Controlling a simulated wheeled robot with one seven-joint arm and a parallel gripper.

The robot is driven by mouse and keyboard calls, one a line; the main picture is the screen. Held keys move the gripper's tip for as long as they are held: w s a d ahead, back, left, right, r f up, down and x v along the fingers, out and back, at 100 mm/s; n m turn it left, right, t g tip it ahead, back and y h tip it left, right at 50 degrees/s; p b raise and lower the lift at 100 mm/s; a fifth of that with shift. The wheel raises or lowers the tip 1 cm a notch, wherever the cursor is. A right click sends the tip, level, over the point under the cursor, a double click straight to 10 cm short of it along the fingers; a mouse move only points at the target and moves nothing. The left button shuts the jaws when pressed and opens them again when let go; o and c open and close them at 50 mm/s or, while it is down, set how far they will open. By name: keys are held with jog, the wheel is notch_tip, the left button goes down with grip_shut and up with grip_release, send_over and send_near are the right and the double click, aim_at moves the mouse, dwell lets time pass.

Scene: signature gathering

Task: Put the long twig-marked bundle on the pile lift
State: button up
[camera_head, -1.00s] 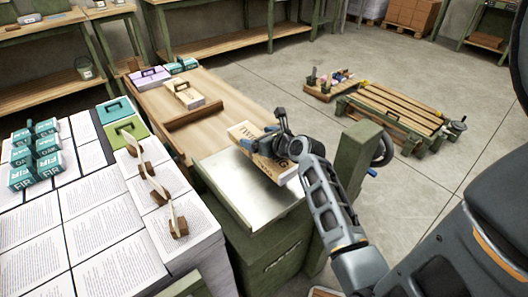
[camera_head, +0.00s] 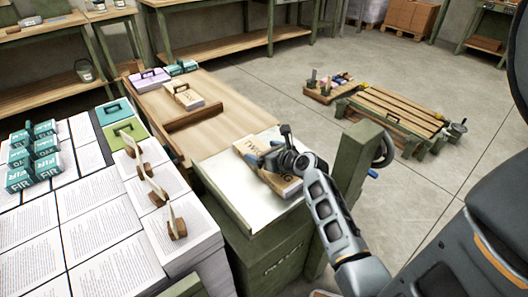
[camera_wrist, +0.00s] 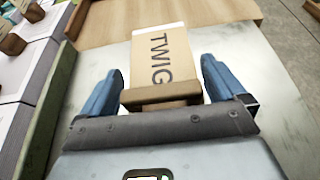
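The long tan bundle marked TWIG (camera_head: 252,153) is over the pale metal plate of the pile lift (camera_head: 231,198). In the wrist view, its lettered top (camera_wrist: 160,52) points away from me and its brown handle (camera_wrist: 160,96) lies crosswise. My gripper hides part of the bundle.
A wooden table (camera_head: 222,97) with a low brown divider (camera_head: 194,116) adjoins the lift. Another tan bundle (camera_head: 187,97) is beyond the divider. Paper stacks (camera_head: 105,200) stand left. A green post (camera_head: 355,165) rises right of the lift. A slatted low bench (camera_head: 400,112) stands on the floor.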

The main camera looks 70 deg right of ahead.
jog(key=shift+r, duration=0.1)
jog(key=v, duration=1.2)
jog(key=a+n, duration=0.2)
jog(key=a, duration=0.1)
jog(key=a+f+n, duration=0.1)
jog(key=a+n, duration=0.1)
jog(key=a, duration=0.1)
jog(key=a+f+n, duration=0.1)
jog(key=a+n, duration=0.1)
jog(key=a, duration=0.1)
jog(key=shift+n+y, duration=0.3)
jog(key=s+a+r+n+y, duration=0.1)
jog(key=s+a+n, duration=0.3)
jog(key=a+n, duration=0.75)
jog(key=s+a+r+n+t+y, duration=0.1)
jog(key=s+a+r+n, duration=0.2)
jog(key=n, duration=0.5)
jog(key=s+a+r+n+t+y, duration=0.1)
jog(key=s+a+r+n+y, duration=0.1)
jog(key=a+r+n, duration=0.3)
jog(key=s+a+r+n+t+y, duration=0.1)
jog(key=s+a+r+n, duration=0.3)
jog(key=n, duration=0.7)
jog(key=shift+a+r+y, duration=0.5)
jog(key=shift+a+y, duration=0.1)
jog(key=shift+y, duration=0.1)
